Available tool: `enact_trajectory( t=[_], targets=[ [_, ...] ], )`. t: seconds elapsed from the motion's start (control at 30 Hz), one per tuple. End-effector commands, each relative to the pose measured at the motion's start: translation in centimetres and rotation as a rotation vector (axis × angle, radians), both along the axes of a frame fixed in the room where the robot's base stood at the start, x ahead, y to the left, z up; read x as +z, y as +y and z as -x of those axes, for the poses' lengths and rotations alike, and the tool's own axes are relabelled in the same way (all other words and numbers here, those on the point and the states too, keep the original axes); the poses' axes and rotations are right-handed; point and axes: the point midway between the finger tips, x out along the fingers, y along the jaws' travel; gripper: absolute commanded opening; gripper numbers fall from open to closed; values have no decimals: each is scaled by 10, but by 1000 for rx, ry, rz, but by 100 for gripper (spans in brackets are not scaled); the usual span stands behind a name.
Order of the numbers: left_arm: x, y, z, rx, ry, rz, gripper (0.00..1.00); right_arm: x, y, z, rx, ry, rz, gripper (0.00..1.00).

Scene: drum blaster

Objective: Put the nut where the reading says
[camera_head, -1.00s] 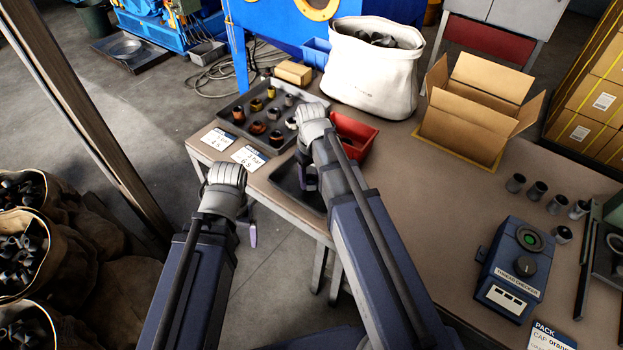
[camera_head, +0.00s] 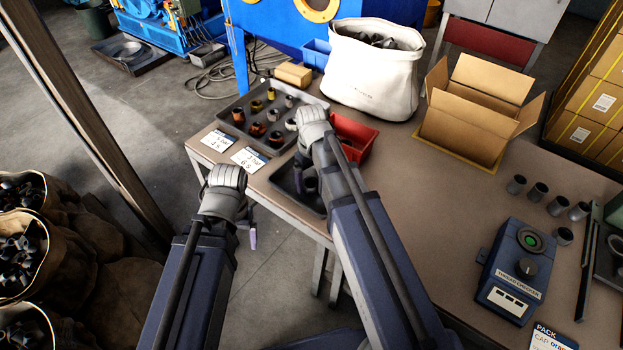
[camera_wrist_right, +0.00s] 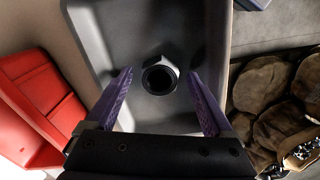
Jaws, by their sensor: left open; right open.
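A dark hex nut (camera_wrist_right: 160,75) with a round hole sits in a shallow grey tray (camera_wrist_right: 215,40). In the head view that nut (camera_head: 310,184) shows in the small tray (camera_head: 284,181) at the table's front edge, partly hidden by my right arm. My right gripper (camera_wrist_right: 160,88) is open, with its purple fingers apart on either side of the nut and no visible contact. My left gripper (camera_head: 252,236) is open and empty beyond the front edge of the table, mostly hidden by its own wrist.
A larger tray (camera_head: 226,117) holds several fittings, with two label cards (camera_head: 250,158) in front. A red bin (camera_head: 362,128) stands beside the small tray. A white sack (camera_head: 365,85), open carton (camera_head: 465,130), blue thread checker (camera_head: 515,270) and several grey cylinders (camera_head: 537,192) occupy the table.

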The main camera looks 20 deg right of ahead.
Motion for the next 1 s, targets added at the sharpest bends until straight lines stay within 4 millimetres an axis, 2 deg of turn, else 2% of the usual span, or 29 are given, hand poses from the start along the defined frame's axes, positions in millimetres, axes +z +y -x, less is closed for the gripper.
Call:
enact_trajectory(
  t=[0.27, 0.8, 1.0],
  targets=[
    [30, 0, 0, 0, 0, 0, 86, 30, 0, 0, 0, 0, 0, 87],
    [110, 0, 0, 0, 0, 0, 86, 110, 0, 0, 0, 0, 0, 87],
    [124, 0, 0, 0, 0, 0, 86, 124, 0, 0, 0, 0, 0, 87]
  ],
)
